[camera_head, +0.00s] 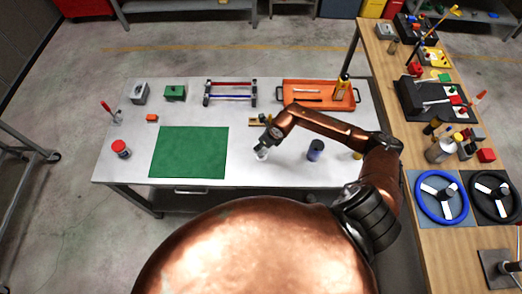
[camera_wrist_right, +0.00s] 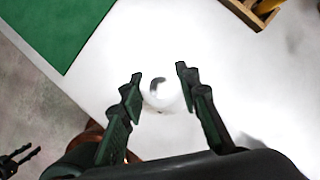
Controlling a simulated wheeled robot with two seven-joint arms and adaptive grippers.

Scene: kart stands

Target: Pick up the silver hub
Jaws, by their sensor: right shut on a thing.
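The silver hub (camera_wrist_right: 161,90) is a pale round piece with a dark centre, between the fingertips of my right gripper (camera_wrist_right: 159,84). The fingers are shut on its two sides. In the head view the hub (camera_head: 262,155) shows under my right gripper (camera_head: 264,147), over the light table right of the green mat. I cannot tell whether it touches the table. My left gripper (camera_wrist_right: 20,160) shows small at the lower left of the right wrist view, its two dark prongs apart and empty. It is not seen in the head view.
The green mat (camera_head: 189,152) lies on the table (camera_head: 230,108). A wooden tray (camera_head: 256,122) is just behind my right gripper, a dark blue cylinder (camera_head: 316,150) to its right. An orange tray (camera_head: 318,104) is at the back right. A red-capped jar (camera_head: 121,149) stands far left.

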